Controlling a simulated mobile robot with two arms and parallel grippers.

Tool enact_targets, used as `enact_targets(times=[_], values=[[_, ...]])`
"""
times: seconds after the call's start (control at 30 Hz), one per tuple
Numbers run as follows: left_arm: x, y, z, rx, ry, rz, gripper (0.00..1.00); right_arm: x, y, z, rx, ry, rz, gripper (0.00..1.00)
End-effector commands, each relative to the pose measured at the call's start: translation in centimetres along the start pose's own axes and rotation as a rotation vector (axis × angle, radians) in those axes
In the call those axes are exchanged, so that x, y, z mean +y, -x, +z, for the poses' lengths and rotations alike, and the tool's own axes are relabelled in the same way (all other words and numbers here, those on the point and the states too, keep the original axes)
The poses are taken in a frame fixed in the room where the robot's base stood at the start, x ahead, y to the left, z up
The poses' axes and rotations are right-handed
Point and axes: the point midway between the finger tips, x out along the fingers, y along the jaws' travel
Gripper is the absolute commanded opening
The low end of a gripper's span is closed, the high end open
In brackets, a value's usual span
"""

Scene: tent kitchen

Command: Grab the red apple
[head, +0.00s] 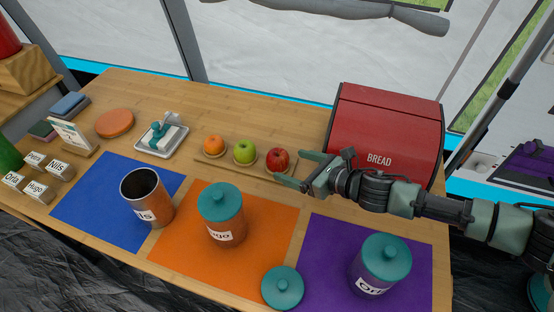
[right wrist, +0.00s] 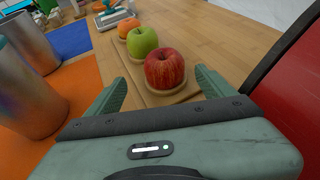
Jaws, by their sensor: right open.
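The red apple (head: 278,158) sits at the right end of a low wooden board (head: 232,171), in a row with a green apple (head: 244,151) and an orange (head: 214,145). My right gripper (head: 294,170) is at the board's right end, its fingers pointing left at the red apple. In the right wrist view, the red apple (right wrist: 165,69) stands ahead, between the lines of the two open fingers, with nothing gripped. Whether the fingertips reach beside it is hard to tell. My left gripper is not in view.
A red bread box (head: 386,130) stands behind my right arm. In front are a teal-lidded canister (head: 222,214) on an orange mat, another (head: 379,264) on a purple mat, an open metal canister (head: 147,197) and a loose lid (head: 283,287). The table behind the fruit is clear.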

Motion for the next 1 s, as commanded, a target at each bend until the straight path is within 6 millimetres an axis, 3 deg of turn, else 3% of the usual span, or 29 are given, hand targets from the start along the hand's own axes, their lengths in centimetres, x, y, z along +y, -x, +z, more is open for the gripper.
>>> enact_targets(times=[0.43,0.73,0.77,1.0], values=[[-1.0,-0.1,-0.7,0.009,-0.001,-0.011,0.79,-0.6,-5.1,0.1,-0.001,-0.001,0.000,0.84],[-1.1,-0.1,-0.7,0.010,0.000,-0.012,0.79,-0.7,-5.6,0.1,-0.001,0.000,-0.001,0.84],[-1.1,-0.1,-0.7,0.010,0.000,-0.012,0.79,-0.7,-5.6,0.1,-0.001,0.000,-0.001,0.78],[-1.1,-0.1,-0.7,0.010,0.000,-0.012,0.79,-0.7,-5.6,0.1,-0.001,0.000,-0.001,0.14]])
